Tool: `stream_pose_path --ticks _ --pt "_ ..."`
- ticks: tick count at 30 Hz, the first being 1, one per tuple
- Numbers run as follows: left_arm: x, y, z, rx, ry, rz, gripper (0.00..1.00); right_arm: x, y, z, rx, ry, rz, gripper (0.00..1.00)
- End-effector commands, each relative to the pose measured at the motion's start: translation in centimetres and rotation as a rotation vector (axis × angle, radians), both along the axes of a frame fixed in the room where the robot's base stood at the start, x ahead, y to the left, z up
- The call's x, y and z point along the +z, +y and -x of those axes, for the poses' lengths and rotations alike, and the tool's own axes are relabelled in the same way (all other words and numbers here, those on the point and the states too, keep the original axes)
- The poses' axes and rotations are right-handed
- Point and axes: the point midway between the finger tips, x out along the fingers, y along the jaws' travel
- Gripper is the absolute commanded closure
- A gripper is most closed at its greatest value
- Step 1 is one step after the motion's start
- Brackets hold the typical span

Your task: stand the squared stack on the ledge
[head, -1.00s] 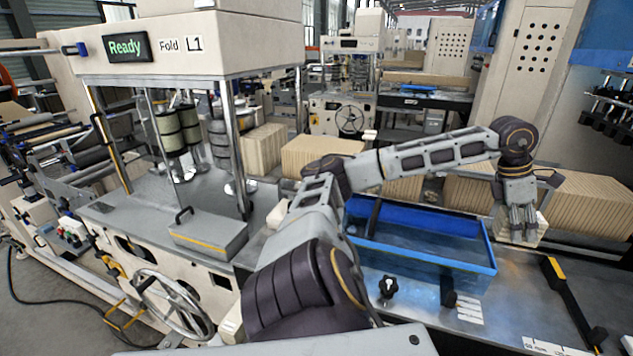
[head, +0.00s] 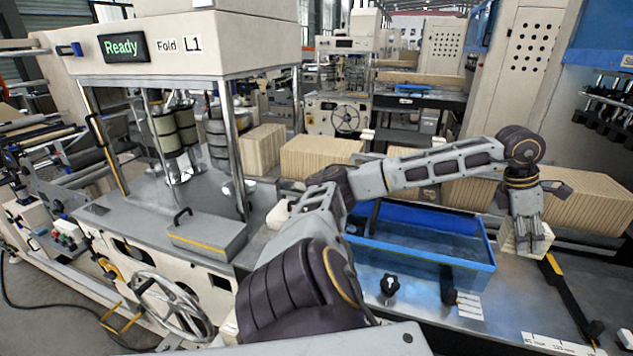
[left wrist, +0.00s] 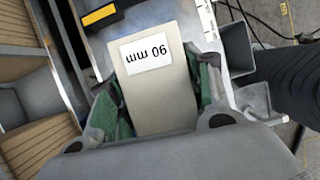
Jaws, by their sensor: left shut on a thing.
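My left gripper (head: 529,238) is shut on the stack (head: 514,239), a small cream block with fine edge lines, at the right of the blue tray. In the left wrist view, the stack (left wrist: 158,95) shows a plain tan face with a white label reading 90 mm, between the green-padded fingers (left wrist: 155,100). I cannot tell whether its lower edge touches the metal table. The fingers hide part of it in the head view. I cannot pick out the ledge for certain. My right gripper is not in view.
The blue tray (head: 487,268) stands just left of the gripper. A black bar with a yellow end (head: 553,268) lies close to the right of it. Long rows of upright kraft stacks (head: 590,203) lie behind. A black knob (head: 389,286) stands in front of the tray.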

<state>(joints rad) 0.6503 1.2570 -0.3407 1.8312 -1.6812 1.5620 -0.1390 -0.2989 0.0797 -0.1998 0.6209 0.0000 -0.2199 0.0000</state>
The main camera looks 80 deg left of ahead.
Motion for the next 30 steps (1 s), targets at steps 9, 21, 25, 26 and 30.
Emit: stream_pose_path --ticks 9,21,25,26,30 --pt "-1.4 -5.3 -1.1 -0.072 -0.003 0.003 0.76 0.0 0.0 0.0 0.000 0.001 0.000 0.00" --pt "-2.6 -13.2 -2.0 -0.176 -0.004 0.002 0.76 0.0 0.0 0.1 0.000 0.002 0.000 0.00" --pt "-2.8 -15.9 -2.1 -0.211 -0.004 0.003 0.76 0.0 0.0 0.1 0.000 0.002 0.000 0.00" --pt "-2.8 -16.5 -2.2 -0.218 -0.004 0.002 0.76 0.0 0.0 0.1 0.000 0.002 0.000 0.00" --pt "-2.8 -19.4 -2.1 -0.259 -0.004 0.002 0.76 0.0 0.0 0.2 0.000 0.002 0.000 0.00"
